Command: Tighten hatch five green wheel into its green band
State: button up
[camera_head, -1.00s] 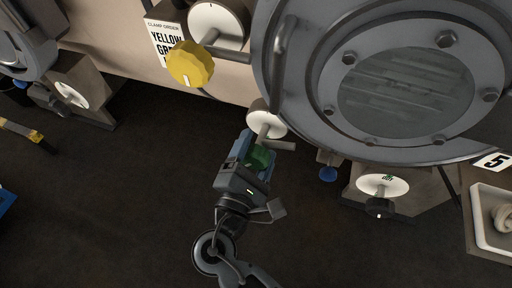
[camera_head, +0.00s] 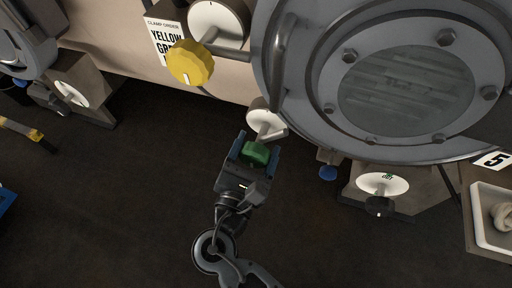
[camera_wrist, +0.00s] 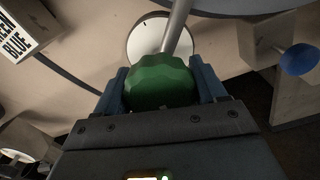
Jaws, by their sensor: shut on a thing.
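The green wheel (camera_head: 255,152) is a lobed knob on a metal rod below the left side of the round hatch (camera_head: 405,90). My gripper (camera_head: 256,148) is shut on it, one blue finger on each side. In the wrist view the green wheel (camera_wrist: 160,82) sits between both fingers of my gripper (camera_wrist: 162,90). Behind it is a white dial (camera_wrist: 150,38) with a dark tick at its top. This dial also shows in the head view (camera_head: 266,117). No green band can be made out on the part that shows; the wheel and rod hide some of it.
A yellow wheel (camera_head: 190,63) sits up and left, by the clamp order sign (camera_head: 165,38). A blue knob (camera_head: 328,173) and a dial with a black knob (camera_head: 378,205) are to the right.

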jog(key=shift+f, duration=0.1)
jog(key=o, duration=1)
jog(key=b+v, duration=0.1)
jog(key=v, duration=0.5)
jog(key=shift+s+a, duration=0.1)
jog(key=shift+s, duration=0.05)
jog(key=shift+b+v, duration=0.3)
jog(key=shift+v, duration=0.5)
